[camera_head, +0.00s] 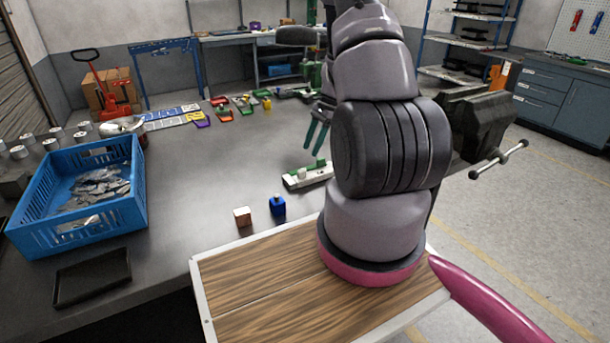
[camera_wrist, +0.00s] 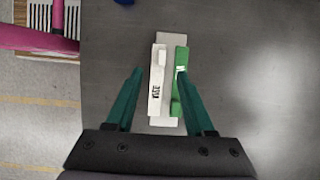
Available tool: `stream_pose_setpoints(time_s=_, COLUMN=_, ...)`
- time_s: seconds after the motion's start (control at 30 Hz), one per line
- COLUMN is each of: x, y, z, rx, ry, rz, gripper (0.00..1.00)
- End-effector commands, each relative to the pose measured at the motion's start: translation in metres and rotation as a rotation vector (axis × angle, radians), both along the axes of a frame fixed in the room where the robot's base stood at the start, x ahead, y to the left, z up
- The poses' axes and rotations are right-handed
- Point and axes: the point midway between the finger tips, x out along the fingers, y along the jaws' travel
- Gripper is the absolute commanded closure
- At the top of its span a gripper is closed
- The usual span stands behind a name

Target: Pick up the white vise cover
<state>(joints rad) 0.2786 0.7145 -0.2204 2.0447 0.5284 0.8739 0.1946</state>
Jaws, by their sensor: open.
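The white vise cover (camera_wrist: 157,85) is a long pale bar with dark lettering, lying beside a matching green bar (camera_wrist: 180,60) on a pale base (camera_wrist: 168,38). In the head view the white cover (camera_head: 294,182) shows on the grey bench, partly hidden by my arm at its right end. My gripper (camera_wrist: 160,73) is open and empty, with green fingers. In the wrist view its fingers appear on either side of the white cover, the right fingertip overlapping the green bar. In the head view my gripper (camera_head: 315,135) hangs above the pair, apart from it.
A blue bottle (camera_head: 278,206) and a small brown-and-white block (camera_head: 242,216) stand near the front edge. A blue crate (camera_head: 130,205) and a black tray (camera_head: 92,276) are at left. A dark vise (camera_head: 482,120) stands right of my arm. The bench middle is clear.

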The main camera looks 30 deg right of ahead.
Motion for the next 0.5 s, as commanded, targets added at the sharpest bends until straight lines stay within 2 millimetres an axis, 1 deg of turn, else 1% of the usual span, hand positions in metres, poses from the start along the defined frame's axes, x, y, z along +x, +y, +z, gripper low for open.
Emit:
stream_pose_setpoints(time_s=0.03, x=-0.002, y=0.004, z=-0.009, rx=0.002, ry=0.005, rz=0.001, gripper=0.46)
stream_pose_setpoints(time_s=0.1, x=-0.001, y=0.008, z=-0.019, rx=0.001, ry=0.003, rz=0.002, gripper=0.46)
stream_pose_setpoints(time_s=0.2, x=-0.001, y=0.012, z=-0.029, rx=0.001, ry=0.001, rz=0.003, gripper=0.46)
stream_pose_setpoints(time_s=0.37, x=0.000, y=0.016, z=-0.040, rx=0.001, ry=0.002, rz=0.002, gripper=0.46)
stream_pose_setpoints(time_s=0.5, x=0.003, y=0.022, z=-0.060, rx=0.002, ry=0.003, rz=0.003, gripper=0.46)
